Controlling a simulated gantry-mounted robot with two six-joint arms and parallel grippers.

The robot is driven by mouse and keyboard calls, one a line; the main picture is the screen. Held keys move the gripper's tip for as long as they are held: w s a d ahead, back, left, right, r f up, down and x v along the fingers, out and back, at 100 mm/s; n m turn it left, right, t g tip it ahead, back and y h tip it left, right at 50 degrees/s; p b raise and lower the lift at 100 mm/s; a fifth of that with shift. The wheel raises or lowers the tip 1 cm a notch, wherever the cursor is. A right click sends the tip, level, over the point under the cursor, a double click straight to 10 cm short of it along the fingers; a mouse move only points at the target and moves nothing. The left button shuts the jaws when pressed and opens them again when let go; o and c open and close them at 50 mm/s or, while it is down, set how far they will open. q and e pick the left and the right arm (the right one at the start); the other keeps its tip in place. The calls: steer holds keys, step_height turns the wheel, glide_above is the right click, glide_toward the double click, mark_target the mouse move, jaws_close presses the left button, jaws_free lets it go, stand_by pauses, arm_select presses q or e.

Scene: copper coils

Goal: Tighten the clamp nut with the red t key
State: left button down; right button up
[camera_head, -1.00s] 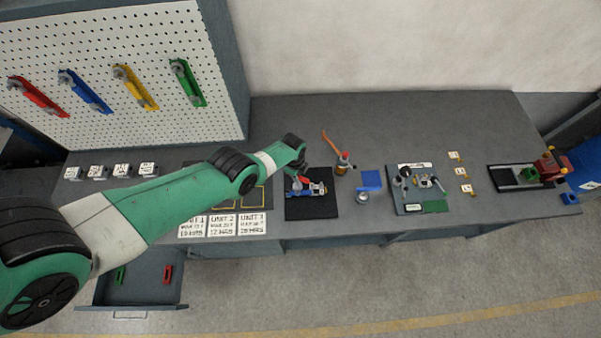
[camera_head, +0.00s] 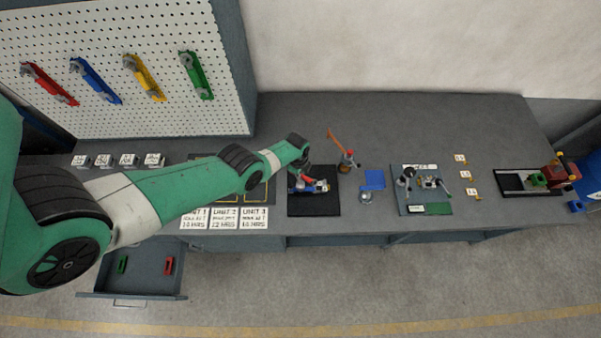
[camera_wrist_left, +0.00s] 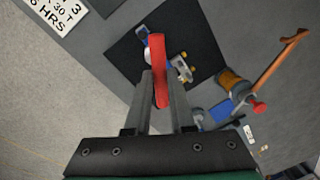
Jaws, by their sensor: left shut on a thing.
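The red t key (camera_wrist_left: 157,70) is between the fingers of my left gripper (camera_wrist_left: 160,88), which is shut on it. In the head view the red key (camera_head: 306,180) shows small, just below my left gripper (camera_head: 303,172). The clamp (camera_head: 320,186), blue and metallic, lies on a black mat (camera_head: 318,208). In the left wrist view the clamp (camera_wrist_left: 181,68) is partly hidden behind the red key. I cannot tell whether the key touches the clamp nut, which is not clearly visible. My right gripper is not in view.
A copper spool with an orange-brown handle (camera_head: 346,160) stands right of the mat. A blue pad (camera_head: 374,178) and a grey fixture board (camera_head: 411,205) lie further right. An open drawer (camera_head: 145,283) holds green and red pieces at the lower left. The bench's back is clear.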

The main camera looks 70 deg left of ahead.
arm_select(q)
steer(key=shift+w+f+b, duration=0.1)
steer(key=shift+f+b, duration=1.3)
steer(key=shift+b, duration=0.05)
stand_by(0.6)
stand_by(0.4)
steer(key=m, duration=0.7)
steer(key=shift+m+h, duration=0.4)
steer(key=m, duration=0.3)
steer(key=shift+a+b, duration=0.1)
steer(key=shift+b, duration=0.25)
